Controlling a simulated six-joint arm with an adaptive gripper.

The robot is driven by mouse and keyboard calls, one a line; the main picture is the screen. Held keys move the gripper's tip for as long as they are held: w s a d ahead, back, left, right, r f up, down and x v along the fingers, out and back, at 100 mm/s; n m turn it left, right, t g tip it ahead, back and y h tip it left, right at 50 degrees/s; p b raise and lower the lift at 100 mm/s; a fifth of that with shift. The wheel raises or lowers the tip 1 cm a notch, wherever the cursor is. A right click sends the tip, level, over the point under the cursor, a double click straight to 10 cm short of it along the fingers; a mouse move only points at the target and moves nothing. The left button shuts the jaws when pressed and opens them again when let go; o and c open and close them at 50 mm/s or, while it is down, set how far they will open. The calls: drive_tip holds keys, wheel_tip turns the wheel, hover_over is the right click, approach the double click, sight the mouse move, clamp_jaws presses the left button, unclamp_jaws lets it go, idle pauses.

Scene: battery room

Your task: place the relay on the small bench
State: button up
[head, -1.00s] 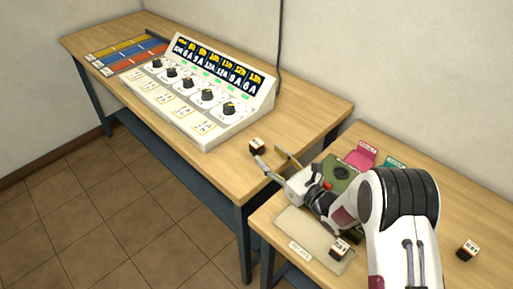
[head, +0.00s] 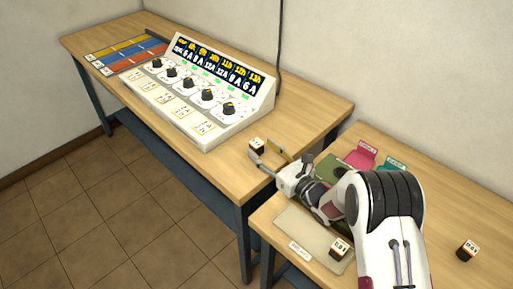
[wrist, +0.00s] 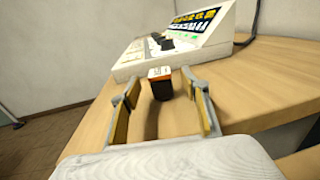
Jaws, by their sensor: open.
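A relay (head: 256,145), a small dark block with a white and orange top, stands on the long bench (head: 315,107) near its right end. It also shows in the wrist view (wrist: 160,86), upright between the far ends of my fingers. My gripper (head: 269,154) is open, low over the bench, with its fingers pointing at this relay. In the wrist view there is a gap on each side of the relay, and whether the fingertips touch it cannot be told. The nearer bench (head: 430,180) at the right, under my arm, seems to be the small bench.
A similar block (head: 339,250) stands on the pale labelled mat (head: 292,222), another (head: 467,251) at the right. Pink (head: 361,158) and teal (head: 392,166) pieces lie behind my arm. A console with knobs (head: 205,100) stands beyond the relay. A gap separates the benches.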

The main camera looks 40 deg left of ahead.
sight(260, 146)
drive_tip(key=shift+w+a+r, duration=0.1)
drive_tip(key=shift+w+a, duration=0.05)
drive_tip(key=shift+a, duration=0.85)
drive_tip(key=shift+w+a, duration=0.1)
drive_tip(key=shift+a, duration=0.85)
clamp_jaws()
drive_tip(key=shift+r, duration=0.1)
wheel_tip(260, 146, up, 28)
idle(0.9)
